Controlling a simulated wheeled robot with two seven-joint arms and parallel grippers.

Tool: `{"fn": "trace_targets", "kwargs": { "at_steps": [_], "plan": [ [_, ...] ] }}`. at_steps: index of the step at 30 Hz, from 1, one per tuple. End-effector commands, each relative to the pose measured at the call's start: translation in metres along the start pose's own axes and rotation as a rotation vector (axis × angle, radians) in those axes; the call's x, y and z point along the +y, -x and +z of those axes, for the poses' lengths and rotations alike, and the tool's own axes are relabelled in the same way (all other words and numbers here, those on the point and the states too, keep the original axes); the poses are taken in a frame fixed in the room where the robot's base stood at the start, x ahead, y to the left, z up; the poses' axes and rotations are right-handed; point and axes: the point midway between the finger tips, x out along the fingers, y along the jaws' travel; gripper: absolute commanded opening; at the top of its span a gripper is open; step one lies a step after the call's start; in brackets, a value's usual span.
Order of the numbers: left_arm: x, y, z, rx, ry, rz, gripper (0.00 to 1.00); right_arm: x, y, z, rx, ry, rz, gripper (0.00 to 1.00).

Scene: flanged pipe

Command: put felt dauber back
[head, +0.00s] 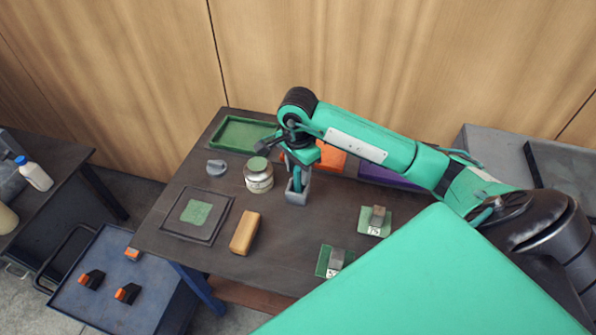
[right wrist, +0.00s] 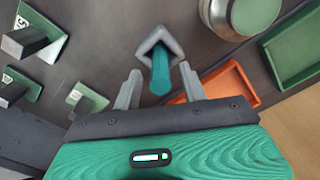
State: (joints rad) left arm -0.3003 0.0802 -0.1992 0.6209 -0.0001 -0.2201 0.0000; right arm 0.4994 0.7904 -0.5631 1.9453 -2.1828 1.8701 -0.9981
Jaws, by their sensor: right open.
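The felt dauber, seen as a teal handle (head: 297,180), stands in a small grey holder (head: 297,197) on the dark table. In the right wrist view, the teal handle (right wrist: 161,75) rises from the grey holder (right wrist: 159,42); the dauber's lower end is hidden. My right gripper (right wrist: 160,72) is open, with its two grey fingers on either side of the handle and visible gaps between. In the head view, my right arm partly covers the handle's top. My left gripper is not in view.
A round metal pot (head: 258,177) with a green top stands left of the holder. Green (head: 240,134) and orange (head: 331,156) trays lie behind. A tan block (head: 245,233), a dark square plate (head: 178,226) and green plates with metal blocks (head: 375,221) are in front.

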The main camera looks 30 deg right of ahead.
Motion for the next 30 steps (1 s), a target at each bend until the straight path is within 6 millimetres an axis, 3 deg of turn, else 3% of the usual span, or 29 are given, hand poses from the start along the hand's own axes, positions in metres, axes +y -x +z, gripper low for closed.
{"fn": "trace_targets", "kwargs": {
  "at_steps": [15,21,30],
  "plan": [
    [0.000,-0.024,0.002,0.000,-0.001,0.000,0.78,-0.001,0.089,-0.001,0.003,0.000,-0.005,0.43],
    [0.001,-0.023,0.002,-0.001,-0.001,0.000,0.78,0.000,0.105,0.000,0.002,0.001,-0.003,0.43],
    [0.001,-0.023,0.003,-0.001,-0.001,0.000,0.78,0.000,0.110,0.000,0.001,0.001,-0.001,0.43]
  ]
}}
